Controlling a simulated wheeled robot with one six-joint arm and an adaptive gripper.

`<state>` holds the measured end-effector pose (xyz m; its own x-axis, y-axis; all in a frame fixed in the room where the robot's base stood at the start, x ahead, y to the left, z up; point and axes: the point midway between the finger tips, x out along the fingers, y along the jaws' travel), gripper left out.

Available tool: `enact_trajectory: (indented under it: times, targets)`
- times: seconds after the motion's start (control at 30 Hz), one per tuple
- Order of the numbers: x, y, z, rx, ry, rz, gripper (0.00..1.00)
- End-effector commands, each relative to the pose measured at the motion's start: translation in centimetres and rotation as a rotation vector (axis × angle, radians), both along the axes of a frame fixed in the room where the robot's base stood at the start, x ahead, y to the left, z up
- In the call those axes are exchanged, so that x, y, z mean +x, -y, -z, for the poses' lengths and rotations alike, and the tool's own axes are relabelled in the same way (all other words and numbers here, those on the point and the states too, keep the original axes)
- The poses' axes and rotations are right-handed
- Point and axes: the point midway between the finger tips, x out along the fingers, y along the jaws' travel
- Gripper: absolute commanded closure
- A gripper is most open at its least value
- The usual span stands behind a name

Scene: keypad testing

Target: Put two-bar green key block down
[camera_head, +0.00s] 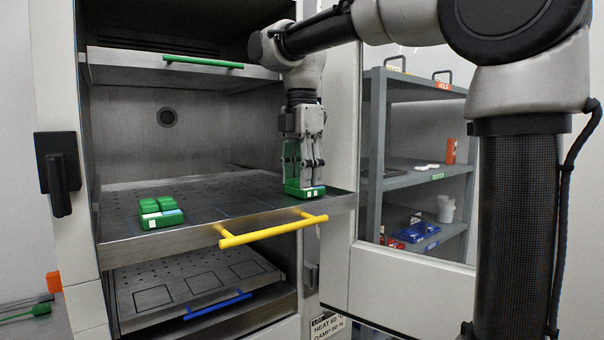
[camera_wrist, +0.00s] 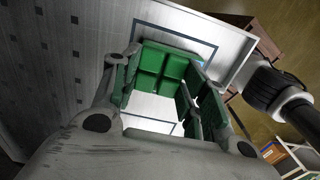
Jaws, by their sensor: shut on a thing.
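A green key block (camera_head: 304,189) is at the right end of the middle shelf (camera_head: 200,238), the one with the yellow handle. My gripper (camera_head: 304,182) is above it with its fingers down around the block, shut on it. In the wrist view the block's green keys (camera_wrist: 160,66) show between the fingers, near a dark outline on the shelf. The block is at or very close to the shelf surface; I cannot tell if it touches. Its bar marks are too small to read. Another green key block (camera_head: 160,212) stands at the left front of the same shelf.
An upper shelf (camera_head: 180,72) with a green handle is above. A lower shelf (camera_head: 195,285) with a blue handle and marked outlines is below. The yellow handle (camera_head: 272,230) sticks out in front. A grey rack (camera_head: 412,180) stands at the right. The shelf's middle is clear.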

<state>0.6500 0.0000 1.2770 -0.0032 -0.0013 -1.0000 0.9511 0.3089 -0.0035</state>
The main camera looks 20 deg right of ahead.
Motion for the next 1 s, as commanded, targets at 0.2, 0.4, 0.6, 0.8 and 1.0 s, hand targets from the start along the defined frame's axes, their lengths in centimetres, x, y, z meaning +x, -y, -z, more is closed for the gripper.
enact_trajectory:
  times: [0.2, 0.4, 0.6, 0.8, 1.0]
  targets:
    - [0.0, 0.0, 0.2, 0.0, 0.0, 0.0, 0.45]
    - [0.0, 0.0, 0.2, 0.0, 0.0, 0.0, 0.35]
    - [0.0, 0.0, 0.1, 0.0, 0.0, 0.0, 0.35]
    - [0.1, 0.0, -2.6, 0.001, 0.003, 0.0, 0.35]
    - [0.1, -0.1, -7.2, 0.001, 0.004, 0.0, 0.35]
